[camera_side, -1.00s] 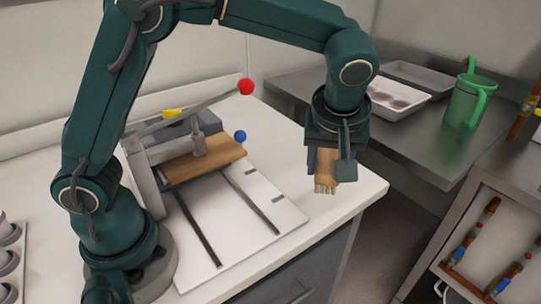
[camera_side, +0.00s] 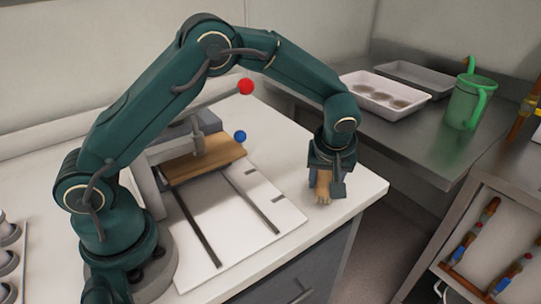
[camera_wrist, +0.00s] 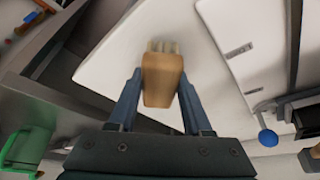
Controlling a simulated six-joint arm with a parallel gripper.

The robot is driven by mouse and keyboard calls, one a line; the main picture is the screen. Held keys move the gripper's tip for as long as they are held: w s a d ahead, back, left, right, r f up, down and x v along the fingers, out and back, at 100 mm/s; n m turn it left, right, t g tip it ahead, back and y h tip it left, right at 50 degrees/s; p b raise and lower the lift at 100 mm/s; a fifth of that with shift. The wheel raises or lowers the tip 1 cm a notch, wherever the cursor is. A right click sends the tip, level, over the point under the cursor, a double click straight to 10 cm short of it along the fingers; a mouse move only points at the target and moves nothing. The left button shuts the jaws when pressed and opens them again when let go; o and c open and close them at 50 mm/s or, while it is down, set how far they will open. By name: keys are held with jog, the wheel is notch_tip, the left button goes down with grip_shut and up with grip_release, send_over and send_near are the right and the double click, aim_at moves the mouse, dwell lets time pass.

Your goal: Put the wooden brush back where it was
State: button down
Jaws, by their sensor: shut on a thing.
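The wooden brush (camera_side: 323,190) has a tan wooden body and pale bristles. My gripper (camera_side: 325,178) is shut on it, near the right front corner of the white counter. In the side view the bristles point down and sit at or just above the counter top; I cannot tell if they touch. In the wrist view the brush (camera_wrist: 162,78) lies between the two blue fingers of my gripper (camera_wrist: 162,95), bristles pointing away from the palm. Part of its wooden body is hidden by the fingers in the side view.
A press-like device with a wooden board (camera_side: 203,161), a red-knobbed lever (camera_side: 246,87) and a blue knob (camera_side: 240,137) stands left of my gripper on a white slotted plate (camera_side: 275,222). A metal bench holds trays (camera_side: 384,94) and a green watering can (camera_side: 466,103). The counter edge is close.

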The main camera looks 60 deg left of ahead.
jog(key=shift+f, duration=0.8)
jog(key=shift+f, duration=0.15)
jog(key=shift+c, duration=1.7)
grip_release()
jog(key=v, duration=1.2)
jog(key=s+a+r+m+h, duration=0.2)
jog(key=s+a+r+m, duration=0.2)
jog(key=s+r, duration=0.3)
jog(key=s+f+m+t, duration=0.1)
jog(key=s+m, duration=0.1)
jog(key=s, duration=0.4)
jog(key=s+a+f+m+t+h, duration=0.1)
jog(key=s+f+m, duration=0.1)
jog(key=s, duration=0.4)
jog(key=shift+m, duration=0.5)
